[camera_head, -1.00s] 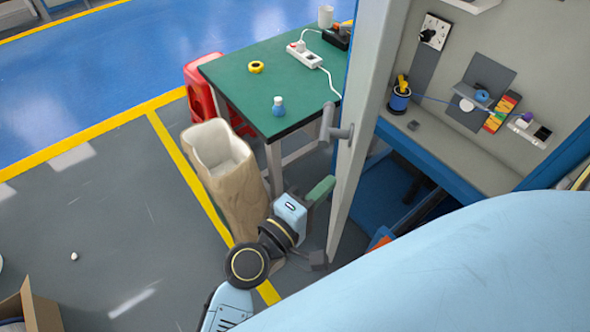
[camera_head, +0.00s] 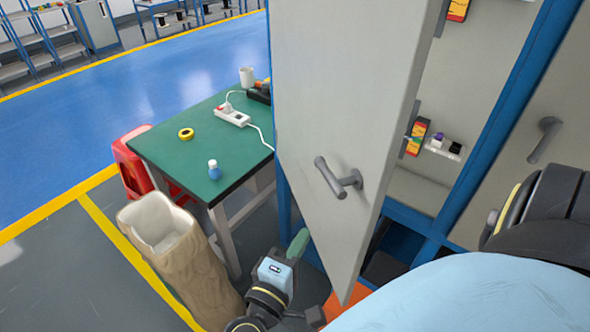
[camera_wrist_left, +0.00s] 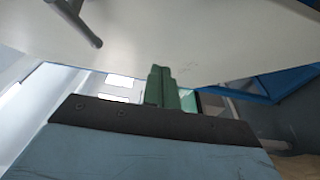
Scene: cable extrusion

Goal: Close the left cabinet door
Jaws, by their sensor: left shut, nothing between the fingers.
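The left cabinet door (camera_head: 340,90) is a light grey panel standing part-way open, its outer face and lever handle (camera_head: 338,178) turned toward me. Part of the cabinet interior shows to its right. My left gripper (camera_head: 298,244) is low, by the outer side of the door near its lower part. Its green fingers are shut and empty. In the left wrist view the shut fingers (camera_wrist_left: 166,88) point at the pale door panel (camera_wrist_left: 220,35), with the handle (camera_wrist_left: 80,20) at top left. I cannot tell whether the fingertips touch the door. My right gripper is not in view.
A green table (camera_head: 200,145) with a power strip (camera_head: 233,116), yellow tape and a small bottle stands left of the door. A tall beige bin (camera_head: 185,265) and red stool (camera_head: 135,165) are nearby. The right cabinet door (camera_head: 560,110) looks shut.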

